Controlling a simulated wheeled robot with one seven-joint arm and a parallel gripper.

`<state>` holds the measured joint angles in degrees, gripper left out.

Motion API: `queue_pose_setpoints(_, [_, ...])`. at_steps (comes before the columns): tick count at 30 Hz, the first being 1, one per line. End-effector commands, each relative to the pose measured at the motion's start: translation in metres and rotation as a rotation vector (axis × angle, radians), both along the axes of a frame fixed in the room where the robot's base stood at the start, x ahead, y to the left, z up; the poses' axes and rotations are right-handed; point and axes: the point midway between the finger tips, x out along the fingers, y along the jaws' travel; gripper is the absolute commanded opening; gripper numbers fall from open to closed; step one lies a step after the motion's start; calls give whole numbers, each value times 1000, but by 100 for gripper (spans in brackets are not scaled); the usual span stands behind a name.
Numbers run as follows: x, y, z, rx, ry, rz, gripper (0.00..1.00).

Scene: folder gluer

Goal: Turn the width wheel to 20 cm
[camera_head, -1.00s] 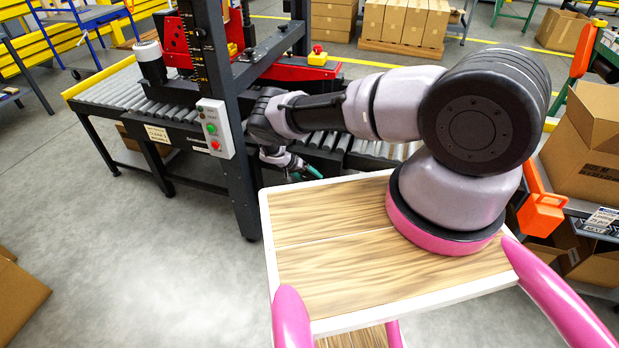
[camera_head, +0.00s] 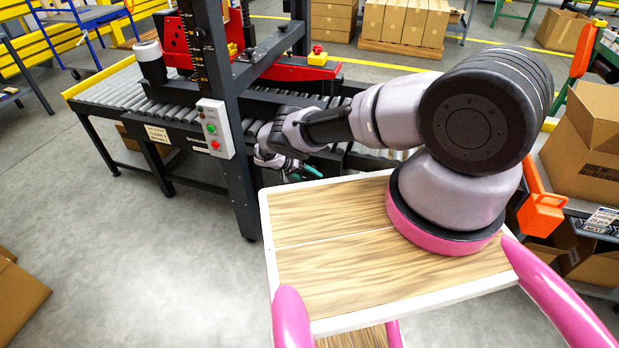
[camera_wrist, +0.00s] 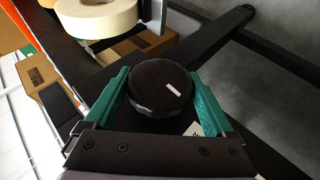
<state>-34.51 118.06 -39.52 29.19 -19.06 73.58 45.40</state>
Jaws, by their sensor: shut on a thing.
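The width wheel is a round black knob (camera_wrist: 160,88) with a short white mark, seen in the wrist view. The mark sits right of the knob's middle and slants. My gripper (camera_wrist: 160,92) has green fingers, one on each side of the knob, and is shut on it. In the head view my gripper (camera_head: 303,172) is low beside the black machine frame (camera_head: 232,110). The knob is hidden there behind my arm and wrist. I cannot make out a width reading in either view.
A grey control box (camera_head: 214,128) with green and red buttons hangs on the frame's post. The roller conveyor (camera_head: 120,88) runs through the machine. In the wrist view a cream tape roll (camera_wrist: 95,15) and cardboard boxes (camera_wrist: 45,75) lie beyond the knob.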

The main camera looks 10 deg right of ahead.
Motion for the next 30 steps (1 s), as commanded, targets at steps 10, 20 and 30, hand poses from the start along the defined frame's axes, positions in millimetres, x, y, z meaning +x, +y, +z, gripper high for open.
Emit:
queue_pose_setpoints(10, [1, 1, 0, 1, -1, 1, 100])
queue_pose_setpoints(20, [0, 34, 31, 2, -3, 2, 100])
queue_pose_setpoints(30, [-2, 75, 69, 2, -1, 3, 100])
